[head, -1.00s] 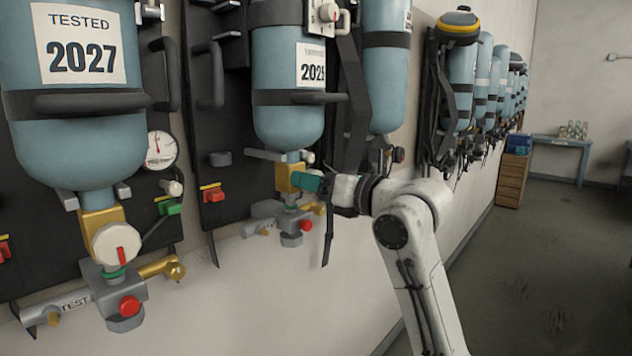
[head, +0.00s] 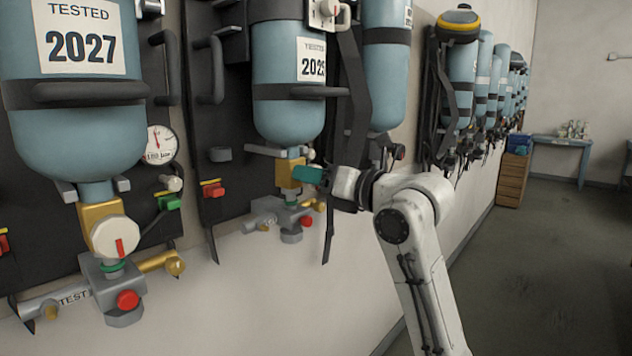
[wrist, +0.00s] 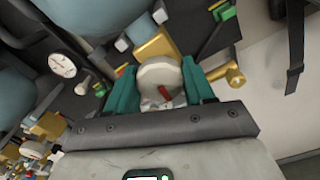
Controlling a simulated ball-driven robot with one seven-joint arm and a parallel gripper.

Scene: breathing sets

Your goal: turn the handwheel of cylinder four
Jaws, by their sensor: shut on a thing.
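The handwheel (wrist: 157,76) is a pale round knob with a red mark, seen between my teal fingers in the wrist view. My gripper (wrist: 160,84) is shut on it, with one finger on each side. In the head view my gripper (head: 307,174) is at the gold valve (head: 287,173) under the second blue cylinder (head: 289,122) from the left. The fingers hide the handwheel there. The red mark is tilted in the wrist view. I see no number four on the cylinder.
At the left, a cylinder tagged 2027 (head: 78,142) has a similar white handwheel (head: 115,237) and a red button (head: 128,299). A black strap (head: 330,225) hangs just beside my gripper. More cylinders (head: 461,80) line the wall. The floor (head: 540,250) at right is clear.

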